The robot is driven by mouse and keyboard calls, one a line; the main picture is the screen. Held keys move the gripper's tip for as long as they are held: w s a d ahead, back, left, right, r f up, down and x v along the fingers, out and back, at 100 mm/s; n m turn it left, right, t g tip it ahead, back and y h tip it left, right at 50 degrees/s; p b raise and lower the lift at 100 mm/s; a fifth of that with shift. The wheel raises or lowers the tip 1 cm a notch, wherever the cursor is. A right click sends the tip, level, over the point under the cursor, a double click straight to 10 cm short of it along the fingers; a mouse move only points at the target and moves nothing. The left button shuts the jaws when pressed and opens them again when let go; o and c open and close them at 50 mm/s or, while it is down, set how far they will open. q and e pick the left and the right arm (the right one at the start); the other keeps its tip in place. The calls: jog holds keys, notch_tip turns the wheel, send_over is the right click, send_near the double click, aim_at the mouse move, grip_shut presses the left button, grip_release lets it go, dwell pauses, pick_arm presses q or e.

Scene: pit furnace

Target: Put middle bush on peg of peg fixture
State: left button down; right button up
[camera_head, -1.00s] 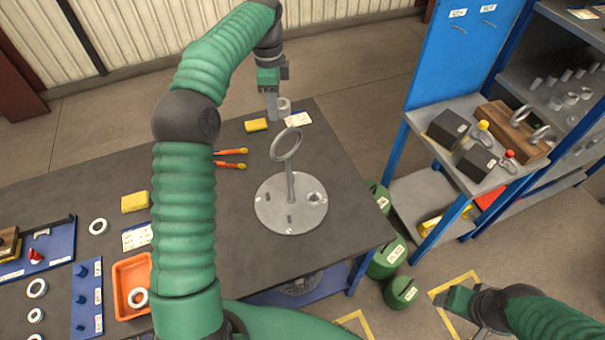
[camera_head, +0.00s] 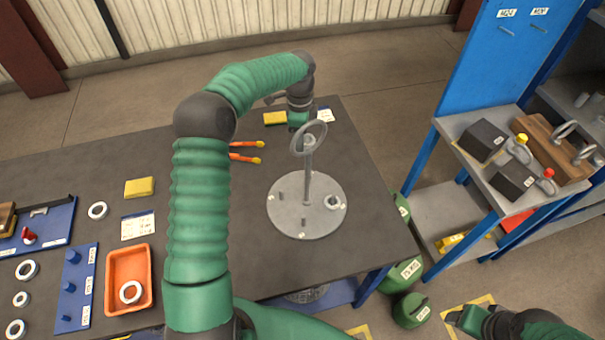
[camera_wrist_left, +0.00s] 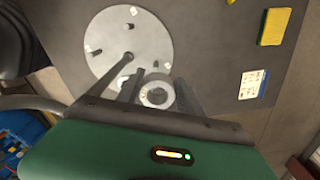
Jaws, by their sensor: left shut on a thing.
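My left gripper (camera_head: 303,132) is at the table's far right part, behind the ring-topped post, which partly hides its tip. In the left wrist view its fingers (camera_wrist_left: 157,92) are shut on a small pale ring-shaped bush (camera_wrist_left: 153,97). The round grey plate (camera_head: 290,228) carries the tall post, several short pegs and a ring-like seat at its right. In the wrist view the plate (camera_wrist_left: 105,50) lies beyond the held bush, which is apart from the pegs. My right gripper (camera_head: 463,318) is low at the right, away from the table; its jaws are unclear.
A blue board (camera_head: 78,280) with blue pegs, an orange tray (camera_head: 113,262) and several white rings are at the left. A yellow block (camera_head: 275,118) and orange-handled tool (camera_head: 245,157) lie near my left arm. A blue shelf rack (camera_head: 440,200) stands right.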

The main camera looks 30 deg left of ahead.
pick_arm(q)
notch_tip(320, 180, down, 4)
jog(key=p, duration=0.1)
send_near(303, 179)
jog(key=shift+d+f, duration=0.15)
jog(key=shift+d, duration=0.4)
jog(key=shift+d+f, duration=0.2)
jog(key=shift+d, duration=0.4)
jog(key=f, duration=0.2)
jog(key=a+f, duration=0.1)
jog(key=f, duration=0.1)
jog(key=a+f+p, duration=0.1)
jog(key=f, duration=0.1)
jog(key=shift+f, duration=0.15)
jog(key=shift+d, duration=0.65)
jog(key=c, duration=0.8)
grip_release()
jog(key=shift+o, duration=0.2)
jog(key=shift+s+a, duration=0.1)
jog(key=shift+a, duration=0.3)
jog(key=shift+r, duration=0.5)
notch_tip(303, 179, up, 11)
jog(key=b, duration=0.1)
jog(key=shift+r, duration=0.15)
pick_arm(e)
jog(key=shift+w+d+r, duration=0.1)
jog(key=shift+d+r, duration=0.1)
jog(key=shift+d, duration=0.45)
